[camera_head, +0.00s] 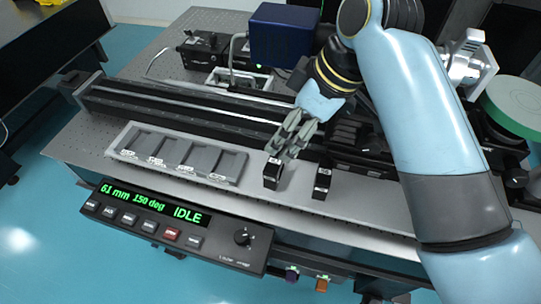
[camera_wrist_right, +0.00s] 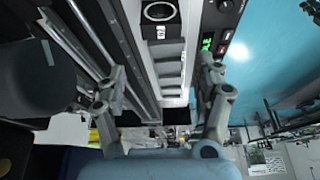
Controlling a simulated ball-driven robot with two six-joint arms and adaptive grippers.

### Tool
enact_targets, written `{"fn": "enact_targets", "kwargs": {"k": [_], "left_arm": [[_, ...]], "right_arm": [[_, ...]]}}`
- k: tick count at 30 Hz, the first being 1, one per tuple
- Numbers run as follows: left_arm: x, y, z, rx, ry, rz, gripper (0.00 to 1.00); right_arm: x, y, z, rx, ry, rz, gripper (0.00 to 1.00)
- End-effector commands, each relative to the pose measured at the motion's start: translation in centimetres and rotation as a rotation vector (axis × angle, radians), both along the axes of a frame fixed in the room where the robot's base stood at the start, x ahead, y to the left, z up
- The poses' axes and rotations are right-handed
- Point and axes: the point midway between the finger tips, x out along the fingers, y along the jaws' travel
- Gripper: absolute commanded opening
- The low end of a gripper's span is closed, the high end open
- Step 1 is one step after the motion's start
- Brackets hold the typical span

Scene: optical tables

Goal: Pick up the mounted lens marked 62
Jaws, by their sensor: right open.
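Two small black mounted lenses stand upright on the grey table in the head view: a left one (camera_head: 272,174) and a right one (camera_head: 322,183). Each has a pale label, too small there to read surely. In the right wrist view one mounted lens (camera_wrist_right: 160,13) shows its round ring at the top edge, with a small white mark below it that I cannot read for sure. My right gripper (camera_head: 288,143) is open and empty, just above and behind the left mounted lens, apart from it. Its spread fingers also show in the right wrist view (camera_wrist_right: 162,88). My left gripper is out of view.
A grey tray with several labelled slots (camera_head: 178,155) lies left of the lenses. A control panel (camera_head: 170,225) reading "61 mm 150 deg IDLE" runs along the front edge. A black rail (camera_head: 180,106) and a blue box (camera_head: 283,35) are behind. Bare table lies right of the lenses.

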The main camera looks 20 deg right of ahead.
Motion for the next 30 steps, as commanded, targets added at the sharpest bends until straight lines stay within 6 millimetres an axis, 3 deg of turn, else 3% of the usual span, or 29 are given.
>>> {"fn": "enact_targets", "kwargs": {"k": [3, 9, 16, 20, 24, 30], "left_arm": [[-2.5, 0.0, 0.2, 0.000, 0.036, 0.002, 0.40], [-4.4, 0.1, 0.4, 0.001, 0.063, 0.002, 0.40], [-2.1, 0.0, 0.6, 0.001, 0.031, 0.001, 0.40], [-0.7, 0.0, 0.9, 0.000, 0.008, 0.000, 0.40], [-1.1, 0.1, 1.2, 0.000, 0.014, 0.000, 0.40], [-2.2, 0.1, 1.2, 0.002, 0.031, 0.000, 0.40]], "right_arm": [[-0.2, -0.1, -2.8, -0.002, 0.007, 0.001, 0.69], [0.0, 0.1, -6.4, 0.000, 0.003, 0.000, 0.69], [0.5, 0.7, -8.1, -0.001, 0.002, 0.000, 0.69], [1.0, 1.4, -10.1, 0.000, 0.003, 0.001, 0.69], [1.5, 2.0, -11.9, 0.001, 0.002, 0.000, 0.69], [1.7, 2.2, -12.9, -0.001, 0.001, 0.000, 0.69]]}}
